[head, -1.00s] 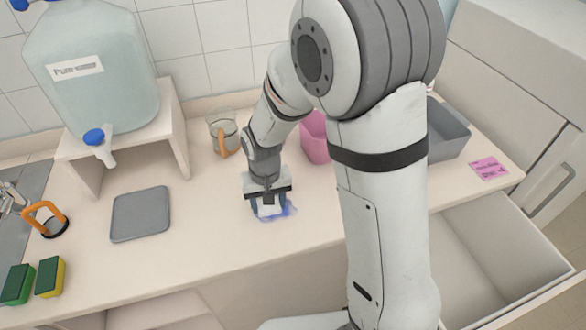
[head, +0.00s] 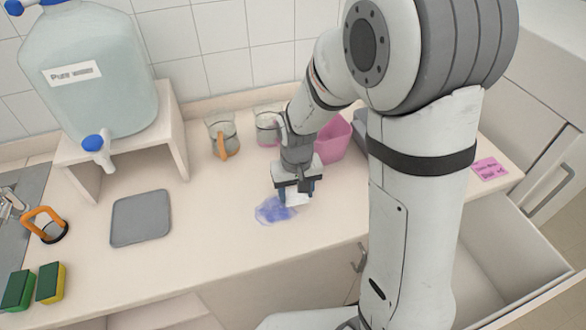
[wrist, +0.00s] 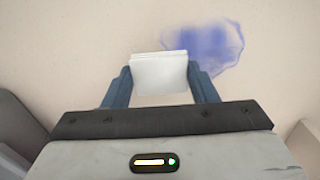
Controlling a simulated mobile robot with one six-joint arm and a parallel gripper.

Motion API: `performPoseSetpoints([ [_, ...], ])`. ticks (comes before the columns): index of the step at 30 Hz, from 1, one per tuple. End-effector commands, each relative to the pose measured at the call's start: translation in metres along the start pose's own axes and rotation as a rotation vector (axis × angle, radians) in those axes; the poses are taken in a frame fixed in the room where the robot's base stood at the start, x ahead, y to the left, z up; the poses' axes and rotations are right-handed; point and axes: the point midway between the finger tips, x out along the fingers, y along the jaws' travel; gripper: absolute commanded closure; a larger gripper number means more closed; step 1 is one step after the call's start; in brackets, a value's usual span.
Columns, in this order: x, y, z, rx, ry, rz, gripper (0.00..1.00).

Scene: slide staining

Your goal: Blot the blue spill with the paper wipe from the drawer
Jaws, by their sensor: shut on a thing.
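The blue spill (head: 272,211) is a translucent blue patch on the counter. In the wrist view the spill (wrist: 208,48) lies beyond and to the right of my gripper. The white paper wipe (wrist: 160,73) is a folded pad between the blue fingers of my gripper (wrist: 160,84), which is shut on it. In the head view my gripper (head: 296,194) is just right of the spill, with the wipe (head: 298,199) at its tips. I cannot tell whether the wipe touches the counter. The drawer (head: 515,255) stands open at the right.
A grey mat (head: 140,217) lies to the left. Two beakers (head: 221,137) and (head: 267,127) and a pink bin (head: 332,141) stand behind my gripper. A water tank (head: 90,75) is on a stand (head: 178,140). Sponges (head: 50,283) lie front left. The counter between mat and spill is clear.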

Motion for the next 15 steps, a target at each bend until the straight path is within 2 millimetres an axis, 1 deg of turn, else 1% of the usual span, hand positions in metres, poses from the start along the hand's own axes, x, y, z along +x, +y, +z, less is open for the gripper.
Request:
performPoseSetpoints([
  [1, -0.009, 0.000, 0.000, 0.000, 0.001, 0.000, 0.69],
  [15, -0.050, -0.001, -0.001, -0.001, 0.002, 0.000, 0.69],
])
